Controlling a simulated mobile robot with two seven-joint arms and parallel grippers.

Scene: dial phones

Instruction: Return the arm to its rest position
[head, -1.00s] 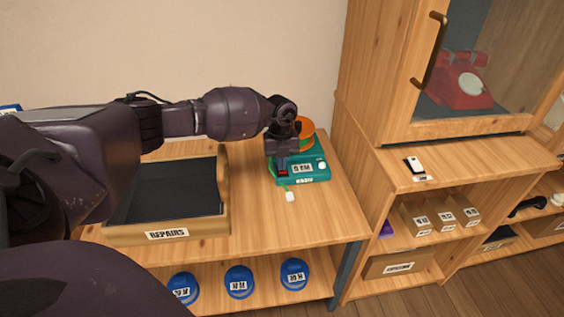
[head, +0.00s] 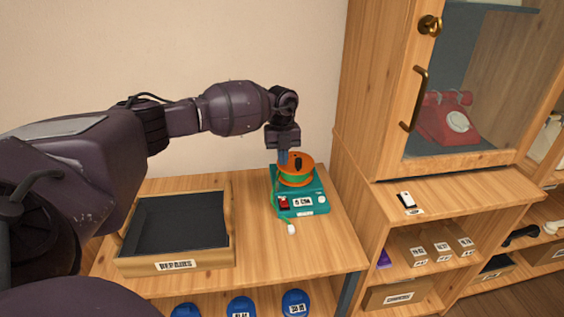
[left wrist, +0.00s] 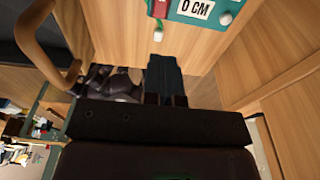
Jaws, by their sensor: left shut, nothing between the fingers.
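My left arm (head: 225,110) reaches across from the left in the head view. My left gripper (head: 284,162) points down above the back of the teal device (head: 316,206), close to the orange spool (head: 297,170) on it. The gripper's fingers are together and hold nothing. In the left wrist view the shut fingers (left wrist: 163,72) show against the wooden table, with the device (left wrist: 200,8) at the top edge reading "0 CM". My right gripper is not in view.
A dark-lined "REPAIRS" tray (head: 176,265) stands left on the table. A cabinet with a red phone (head: 447,120) behind glass stands at right. A small white switch-like item (head: 406,199) lies on the ledge.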

